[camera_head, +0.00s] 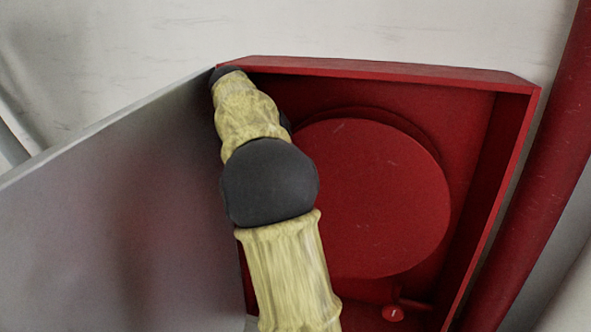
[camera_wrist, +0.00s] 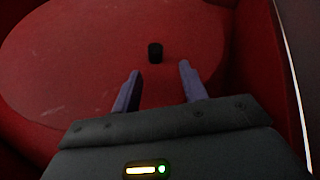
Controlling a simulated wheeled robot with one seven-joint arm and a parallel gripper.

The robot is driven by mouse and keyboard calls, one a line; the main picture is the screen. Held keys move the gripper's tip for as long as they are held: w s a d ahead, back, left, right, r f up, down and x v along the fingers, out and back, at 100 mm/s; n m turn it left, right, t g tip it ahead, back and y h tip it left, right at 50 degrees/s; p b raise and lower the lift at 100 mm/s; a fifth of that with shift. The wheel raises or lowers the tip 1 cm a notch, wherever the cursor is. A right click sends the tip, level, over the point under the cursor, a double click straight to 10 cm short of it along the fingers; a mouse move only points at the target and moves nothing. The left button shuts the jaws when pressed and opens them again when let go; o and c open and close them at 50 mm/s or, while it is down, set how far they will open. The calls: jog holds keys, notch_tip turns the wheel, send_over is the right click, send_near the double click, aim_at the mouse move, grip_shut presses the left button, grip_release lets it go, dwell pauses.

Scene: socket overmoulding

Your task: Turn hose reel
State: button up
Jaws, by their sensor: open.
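The hose reel (camera_head: 385,200) is a large red disc inside an open red cabinet (camera_head: 400,72). In the wrist view the reel's face (camera_wrist: 75,60) fills the left and middle. A small black knob (camera_wrist: 155,52) stands out from it near its right edge. My gripper (camera_wrist: 158,85) is open and empty, its two purple fingers pointing toward the knob. The knob shows just beyond the fingertips, a little above the gap between them; no contact shows. In the head view my arm covers the left part of the reel and hides the gripper and the knob.
A grey cabinet door (camera_head: 110,210) stands open on the left, close to my arm. A thick red pipe (camera_head: 540,170) runs down the right side of the cabinet. A small red valve-like part (camera_head: 393,313) sits at the cabinet's bottom. A pale wall (camera_head: 400,30) is behind.

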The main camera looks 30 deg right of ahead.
jog(key=s+a+f+n+t+y+b, duration=0.1)
jog(key=s+a+f+n+y, duration=0.1)
jog(key=s+a+f, duration=0.4)
jog(key=s+a+f+n+t+y+b, duration=0.1)
jog(key=s+a+f, duration=0.5)
jog(key=f, duration=0.7)
jog(key=s+a+f+n+t+y+b, duration=0.1)
jog(key=s+a+f+n+y, duration=0.2)
jog(key=s+a+f, duration=0.3)
jog(key=a+f, duration=0.3)
jog(key=f, duration=0.1)
jog(key=shift+s+a+f+n, duration=0.2)
jog(key=shift+s+f+n, duration=0.1)
jog(key=shift+f+n, duration=0.1)
